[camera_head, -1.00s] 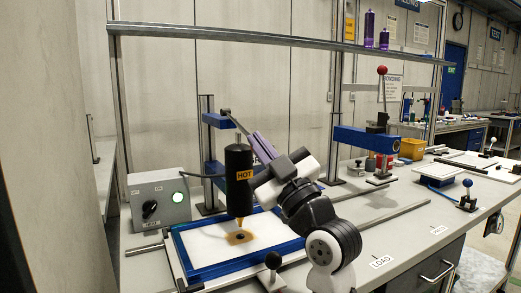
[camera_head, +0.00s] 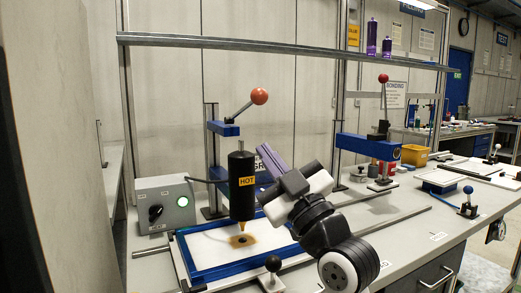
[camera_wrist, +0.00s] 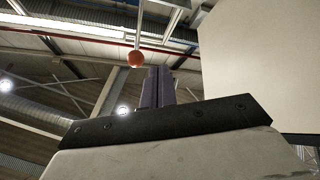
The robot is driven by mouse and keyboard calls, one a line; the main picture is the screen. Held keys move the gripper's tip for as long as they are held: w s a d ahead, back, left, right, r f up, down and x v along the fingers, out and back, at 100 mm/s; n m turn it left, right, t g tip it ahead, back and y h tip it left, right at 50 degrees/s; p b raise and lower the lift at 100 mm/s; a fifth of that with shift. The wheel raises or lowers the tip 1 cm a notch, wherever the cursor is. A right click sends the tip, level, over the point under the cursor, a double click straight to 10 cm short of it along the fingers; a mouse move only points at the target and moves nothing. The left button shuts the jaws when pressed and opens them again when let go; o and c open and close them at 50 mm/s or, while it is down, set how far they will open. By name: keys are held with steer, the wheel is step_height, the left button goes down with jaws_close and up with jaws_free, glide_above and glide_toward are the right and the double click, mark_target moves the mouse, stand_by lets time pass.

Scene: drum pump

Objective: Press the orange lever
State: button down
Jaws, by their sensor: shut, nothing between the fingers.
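The orange lever has a round orange knob (camera_head: 259,96) on a thin grey rod. The rod slants up to the right from a blue block on a post, above the black cylinder marked HOT (camera_head: 242,185). My gripper (camera_head: 264,151) is right of the cylinder and below the knob, clear of it. Its purple fingers are together and empty. In the wrist view the fingers (camera_wrist: 158,74) point up, and the orange knob (camera_wrist: 135,59) shows just left of their tips, with a gap.
A blue-framed white tray (camera_head: 190,275) with a brown scorch mark lies under the nozzle. A grey control box (camera_head: 165,204) with a green light stands left. A black-knobbed handle (camera_head: 273,264) is in front. A red-knobbed lever (camera_head: 383,79) stands right. A metal rail (camera_head: 290,45) crosses above.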

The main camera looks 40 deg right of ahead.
steer(key=shift+b+v, duration=0.4)
steer(key=shift+v, duration=2)
steer(key=shift+s+a+r, duration=0.1)
steer(key=shift+r, duration=0.1)
